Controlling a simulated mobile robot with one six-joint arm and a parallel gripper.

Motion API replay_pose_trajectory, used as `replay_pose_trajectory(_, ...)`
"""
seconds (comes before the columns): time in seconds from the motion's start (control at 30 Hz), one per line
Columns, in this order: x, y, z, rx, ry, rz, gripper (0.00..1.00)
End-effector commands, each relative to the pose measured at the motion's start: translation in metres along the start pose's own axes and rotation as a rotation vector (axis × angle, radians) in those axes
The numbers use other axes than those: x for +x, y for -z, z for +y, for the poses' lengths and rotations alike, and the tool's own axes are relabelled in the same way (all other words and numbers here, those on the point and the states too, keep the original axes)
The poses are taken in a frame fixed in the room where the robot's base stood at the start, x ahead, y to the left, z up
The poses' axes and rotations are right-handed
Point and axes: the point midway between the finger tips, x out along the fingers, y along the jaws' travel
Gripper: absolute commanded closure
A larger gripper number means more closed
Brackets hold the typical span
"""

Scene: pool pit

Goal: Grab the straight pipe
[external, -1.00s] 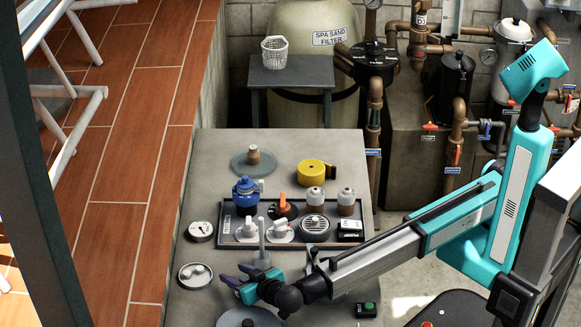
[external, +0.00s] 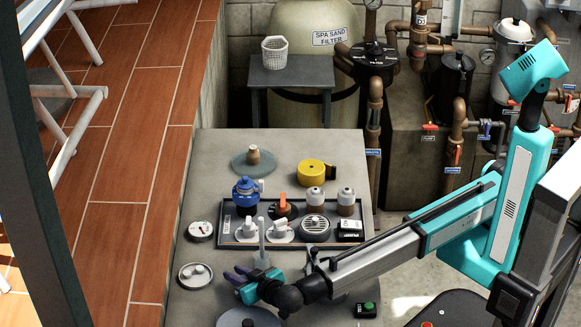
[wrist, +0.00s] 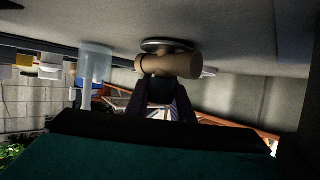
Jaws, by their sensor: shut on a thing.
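My gripper (external: 236,276) is low over the near left part of the grey table, its dark purple fingers pointing left. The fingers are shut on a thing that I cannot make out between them. In the wrist view the fingers (wrist: 168,100) reach toward a tan cylinder (wrist: 168,66) lying crosswise against a round disc; whether they touch it is unclear. A pale grey upright straight pipe (external: 262,243) stands just behind the gripper, its foot partly hidden. A similar pale tube (wrist: 97,63) shows left of the fingers in the wrist view.
A round grey disc with a handle-like piece (external: 195,274) lies left of the gripper. A dark tray (external: 229,233) with several fittings is behind it. A yellow fitting (external: 312,172) and a round gauge (external: 200,231) lie on the table. A green-button box (external: 366,309) is right.

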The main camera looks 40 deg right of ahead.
Motion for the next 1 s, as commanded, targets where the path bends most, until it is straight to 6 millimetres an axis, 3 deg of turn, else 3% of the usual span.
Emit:
replay_pose_trajectory(0.27,-0.006,0.015,0.000,0.003,0.001,0.001,1.00)
replay_pose_trajectory(0.8,-0.032,0.078,0.000,0.002,0.000,0.001,1.00)
replay_pose_trajectory(1.0,-0.037,0.091,0.000,0.001,0.000,0.001,1.00)
